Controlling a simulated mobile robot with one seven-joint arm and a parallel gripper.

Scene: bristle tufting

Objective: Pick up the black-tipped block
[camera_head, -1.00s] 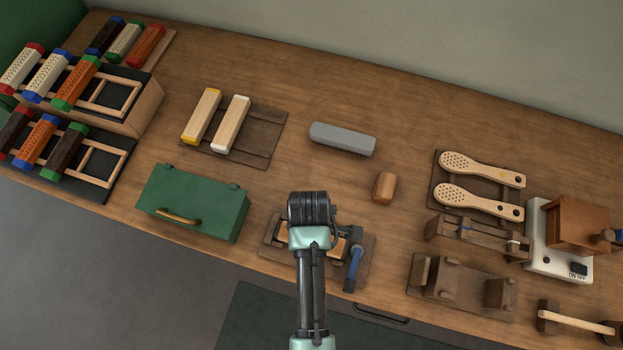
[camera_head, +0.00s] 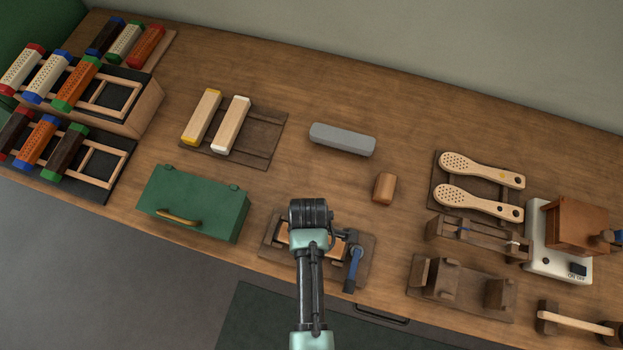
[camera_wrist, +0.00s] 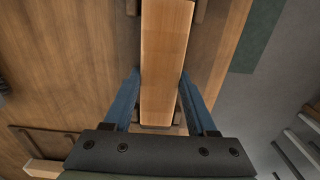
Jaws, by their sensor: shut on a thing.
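A plain light wooden block (camera_wrist: 162,65) runs between the two blue fingers of my gripper (camera_wrist: 158,100) in the wrist view. The fingers are shut on its sides. Two other blocks, one yellow-tipped (camera_head: 202,117) and one white-tipped (camera_head: 231,125), lie on a dark rack (camera_head: 262,133).
A green box (camera_head: 193,203) stands left of my arm. A grey bar (camera_head: 342,139) and a small brown block (camera_head: 385,188) lie behind it. Brush paddles (camera_head: 482,170) and wooden stands (camera_head: 460,284) are at right. The back middle is clear.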

